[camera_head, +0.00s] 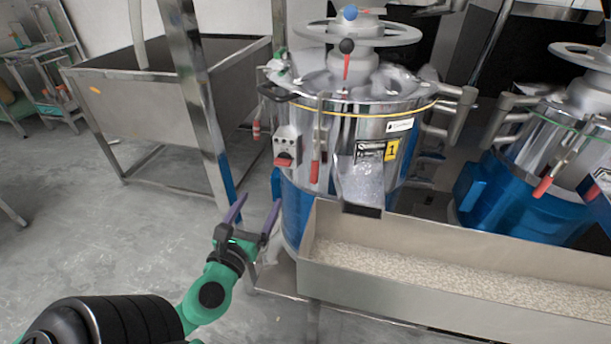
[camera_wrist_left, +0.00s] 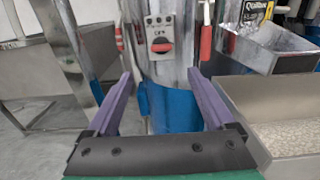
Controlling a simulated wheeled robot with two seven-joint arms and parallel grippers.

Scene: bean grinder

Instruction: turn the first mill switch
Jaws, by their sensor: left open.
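The first mill (camera_head: 350,125), marked with a yellow "1" label, is a steel drum with a blue base in the middle of the head view. Its switch (camera_head: 285,160) is a grey box with a red part on the mill's left front. In the left wrist view the switch (camera_wrist_left: 161,42) is at the top, centred between the fingers. My left gripper (camera_head: 257,204) is open and empty, below and left of the switch, apart from it. It also shows in the left wrist view (camera_wrist_left: 160,95), purple fingers spread. My right gripper is not in view.
A long steel trough (camera_head: 450,245) of pale grains stands in front of the mill, right of my left gripper. A steel post (camera_head: 203,95) and a steel tank (camera_head: 130,103) are at left. A second mill (camera_head: 545,165) is at right. Floor at left is clear.

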